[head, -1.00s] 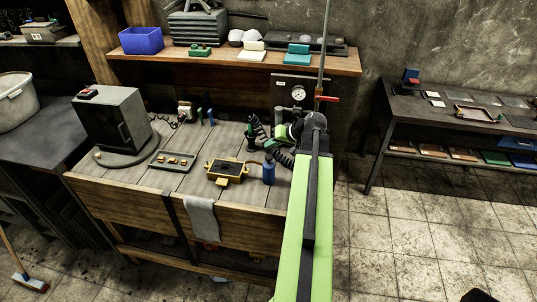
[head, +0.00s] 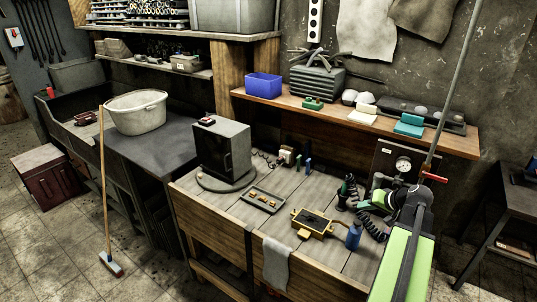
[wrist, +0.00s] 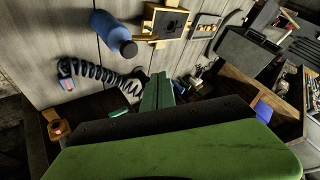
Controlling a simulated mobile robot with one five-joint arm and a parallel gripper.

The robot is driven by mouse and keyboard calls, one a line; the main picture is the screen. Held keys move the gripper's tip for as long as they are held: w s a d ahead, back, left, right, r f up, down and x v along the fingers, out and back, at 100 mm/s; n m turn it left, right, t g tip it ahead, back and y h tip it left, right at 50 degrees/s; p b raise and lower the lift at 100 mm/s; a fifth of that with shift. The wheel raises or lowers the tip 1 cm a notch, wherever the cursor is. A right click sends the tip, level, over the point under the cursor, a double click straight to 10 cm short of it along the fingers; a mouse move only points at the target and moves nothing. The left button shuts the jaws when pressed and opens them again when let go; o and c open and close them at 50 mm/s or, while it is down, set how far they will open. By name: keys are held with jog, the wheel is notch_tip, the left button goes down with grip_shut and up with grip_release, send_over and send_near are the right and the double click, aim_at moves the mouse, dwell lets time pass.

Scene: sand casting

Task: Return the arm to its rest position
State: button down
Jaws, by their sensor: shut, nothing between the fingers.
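My gripper (wrist: 159,88) shows in the wrist view as two green fingers pressed together, with nothing between them. It points out over the grey plank workbench. In the head view my green arm rises at the lower right, by the bench's right end. A blue bottle (wrist: 113,34) and a yellow-framed box with a dark top (wrist: 168,22) are on the bench beyond the fingertips, apart from them. The same blue bottle (head: 353,236) and yellow box (head: 312,222) stand left of my arm in the head view.
A dark coiled hose (wrist: 103,78) lies near the gripper. A dark cabinet (head: 222,150) and a small tray (head: 262,201) are on the bench. A shelf (head: 450,139) runs behind it. A broom (head: 105,200) leans at the left, with free floor around it.

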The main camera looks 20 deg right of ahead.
jog(key=w+a+f+n+g+y+b, duration=0.1)
jog(key=w+a+f+n+b, duration=0.3)
jog(key=a, duration=0.6)
jog(key=w+a+f+g+y+b, duration=0.15)
jog(key=w+a, duration=0.35)
jog(key=a, duration=0.5)
jog(key=w+a+f+n+y+b, duration=0.15)
jog(key=w+a+f, duration=0.3)
jog(key=a, duration=0.65)
jog(key=s+a+f+n+g+h+b, duration=0.1)
jog(key=a+f+n+g+b, duration=0.15)
jog(key=a, duration=0.55)
jog(key=s+a+f+n+g+b, duration=0.15)
jog(key=a+f, duration=0.25)
jog(key=a, duration=0.5)
jog(key=s+a+f+g+h+b, duration=0.2)
jog(key=s+a+f, duration=0.1)
jog(key=s+a, duration=0.15)
jog(key=s+d+m+h, duration=0.2)
jog(key=s+d, duration=0.1)
jog(key=d, duration=0.2)
jog(key=shift+s+d+g+p, duration=0.15)
jog(key=shift+g+p, duration=0.2)
